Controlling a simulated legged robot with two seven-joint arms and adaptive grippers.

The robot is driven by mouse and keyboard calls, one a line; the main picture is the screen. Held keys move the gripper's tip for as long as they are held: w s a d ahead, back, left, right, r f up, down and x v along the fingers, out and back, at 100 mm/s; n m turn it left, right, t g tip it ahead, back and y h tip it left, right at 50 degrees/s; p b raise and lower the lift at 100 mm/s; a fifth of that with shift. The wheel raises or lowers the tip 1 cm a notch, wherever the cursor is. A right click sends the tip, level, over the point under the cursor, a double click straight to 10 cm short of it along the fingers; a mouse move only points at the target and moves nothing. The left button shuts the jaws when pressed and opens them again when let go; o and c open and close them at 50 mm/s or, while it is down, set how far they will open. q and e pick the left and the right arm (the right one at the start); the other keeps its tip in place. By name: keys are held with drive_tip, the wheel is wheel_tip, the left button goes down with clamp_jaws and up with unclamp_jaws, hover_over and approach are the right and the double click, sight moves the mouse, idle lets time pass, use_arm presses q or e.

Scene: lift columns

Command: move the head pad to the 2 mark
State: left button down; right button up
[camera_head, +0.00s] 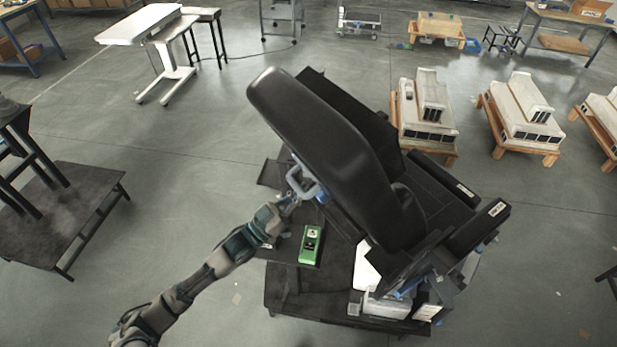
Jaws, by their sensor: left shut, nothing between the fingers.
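A large black chair-like unit stands at the centre right. Its long black padded back (325,135) leans up toward the upper left, its rounded end highest. I cannot tell a separate head pad from this back, and no 2 mark can be read. A pale blue-grey handle (301,184) shows at the left side of the back. My left gripper (289,203) is shut and empty, close beside the handle's lower end. I cannot tell whether it touches the handle. My right gripper is not in view.
A green device (310,244) lies on a dark shelf just right of my left gripper. Black side pads (476,228) are at the unit's right. Beige models on wooden stands (424,112) stand beyond. A dark low platform (75,215) is at left. The grey floor between is clear.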

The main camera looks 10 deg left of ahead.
use_arm(q)
drive_tip(key=shift+a, duration=0.1)
drive_tip(key=shift+s+a+r+p, duration=0.2)
drive_tip(key=shift+r+p, duration=0.4)
drive_tip(key=shift+r, duration=0.05)
idle(0.6)
drive_tip(key=shift+s+a+r+p, duration=0.15)
drive_tip(key=shift+r+p, duration=0.15)
drive_tip(key=shift+r, duration=0.05)
drive_tip(key=shift+s+a+r+p, duration=0.1)
drive_tip(key=shift+r+p, duration=0.2)
drive_tip(key=shift+r, duration=0.05)
drive_tip(key=shift+f, duration=0.1)
idle(0.5)
drive_tip(key=shift+w+d+f+b, duration=0.15)
drive_tip(key=shift+f+b, duration=0.1)
drive_tip(key=shift+f, duration=0.1)
drive_tip(key=shift+w+d+f+b, duration=0.1)
drive_tip(key=shift+f+b, duration=0.15)
drive_tip(key=shift+f, duration=0.1)
drive_tip(key=b, duration=0.2)
approach(295, 188)
drive_tip(key=shift+w+d+f, duration=0.25)
drive_tip(key=shift+w+f, duration=0.2)
drive_tip(key=shift+w+d+f, duration=0.25)
drive_tip(key=shift+w+f, duration=0.15)
drive_tip(key=shift+f, duration=0.05)
